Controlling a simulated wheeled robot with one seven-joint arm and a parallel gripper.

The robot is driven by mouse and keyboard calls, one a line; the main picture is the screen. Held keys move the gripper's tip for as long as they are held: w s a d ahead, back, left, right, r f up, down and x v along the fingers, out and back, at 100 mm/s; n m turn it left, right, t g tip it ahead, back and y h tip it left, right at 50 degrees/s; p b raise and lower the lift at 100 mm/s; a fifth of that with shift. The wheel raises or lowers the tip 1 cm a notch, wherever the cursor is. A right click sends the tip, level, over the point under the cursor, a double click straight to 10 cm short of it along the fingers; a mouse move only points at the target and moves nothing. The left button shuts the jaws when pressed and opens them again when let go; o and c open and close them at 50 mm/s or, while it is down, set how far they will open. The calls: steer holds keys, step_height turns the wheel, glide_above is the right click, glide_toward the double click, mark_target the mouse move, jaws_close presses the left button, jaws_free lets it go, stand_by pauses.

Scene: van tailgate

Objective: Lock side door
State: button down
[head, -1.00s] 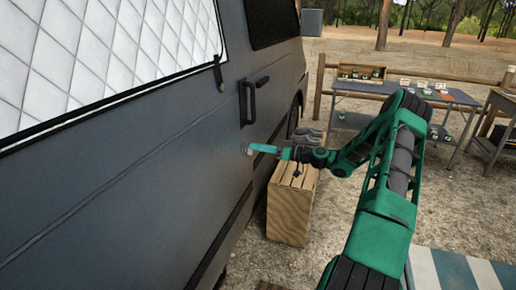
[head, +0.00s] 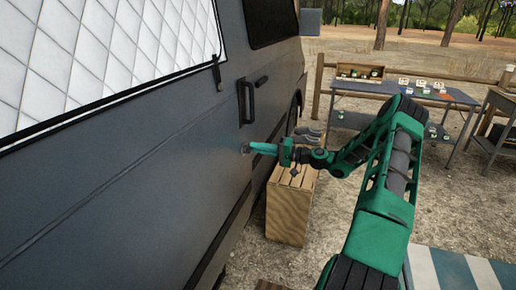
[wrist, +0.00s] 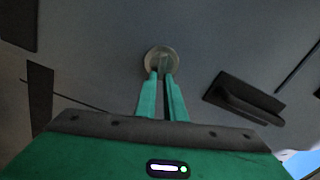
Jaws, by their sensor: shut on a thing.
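The dark grey van side door (head: 150,165) fills the left of the head view, with a black handle (head: 248,103). The handle also shows in the wrist view (wrist: 243,98). Below it is a round metal lock (wrist: 161,60). My gripper (head: 250,148) reaches the lock from the right, its teal fingers pointing at the door. In the wrist view, the fingertips (wrist: 162,76) are closed together at the lock face, on a small flat piece in its middle. The fingers partly hide this piece, and I cannot tell whether it is a key or a knob.
A table (head: 405,92) with small goods stands farther back. The gravel between the crate and the table is open.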

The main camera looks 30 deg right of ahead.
steer(key=shift+f+m, duration=0.15)
steer(key=shift+m, duration=0.85)
steer(key=c, duration=1.8)
jaws_free()
steer(key=shift+w, duration=0.1)
steer(key=shift+c, duration=0.2)
steer(key=v, duration=1)
steer(key=shift+s+d, duration=0.25)
steer(key=shift+s, duration=0.1)
